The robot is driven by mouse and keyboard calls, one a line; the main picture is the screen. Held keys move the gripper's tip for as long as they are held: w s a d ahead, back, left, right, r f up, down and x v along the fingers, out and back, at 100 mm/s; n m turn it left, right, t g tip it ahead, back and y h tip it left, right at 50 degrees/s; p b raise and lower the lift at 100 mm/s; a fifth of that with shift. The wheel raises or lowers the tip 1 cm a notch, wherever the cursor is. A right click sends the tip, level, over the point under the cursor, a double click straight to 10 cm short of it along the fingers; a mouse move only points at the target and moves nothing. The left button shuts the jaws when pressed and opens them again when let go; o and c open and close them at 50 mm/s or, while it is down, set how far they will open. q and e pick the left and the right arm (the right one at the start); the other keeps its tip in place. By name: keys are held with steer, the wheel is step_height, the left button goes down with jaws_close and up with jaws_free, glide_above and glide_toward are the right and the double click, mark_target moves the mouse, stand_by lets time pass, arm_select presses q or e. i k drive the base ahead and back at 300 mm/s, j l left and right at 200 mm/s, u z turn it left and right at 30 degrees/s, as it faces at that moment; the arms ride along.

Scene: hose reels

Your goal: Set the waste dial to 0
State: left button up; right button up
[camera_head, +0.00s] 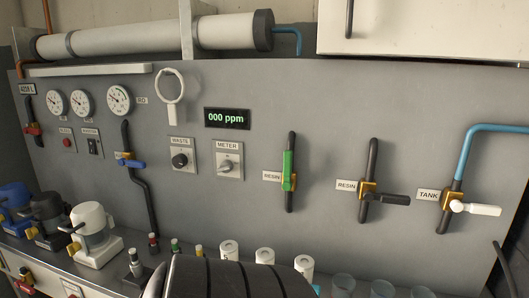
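The waste dial (180,161) is a round black knob on a light square plate labelled WASTE, on the grey panel left of the picture's middle. Its pointer and scale marks are too small to read. To its right is a grey METER dial (228,164) on a similar plate. Above them a black display (228,118) reads 000 ppm in green. Neither of my grippers is in view. Nothing covers the waste dial.
Valves with green (288,170), black (392,199) and white (478,208) handles project at the right. A blue-handled valve (131,163) is left of the dial. Pumps (95,236), small bottles and white canisters (265,257) line the shelf below. A dark ribbed shape fills the bottom centre.

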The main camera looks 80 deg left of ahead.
mark_target(180, 161)
steer(key=u, duration=3.2)
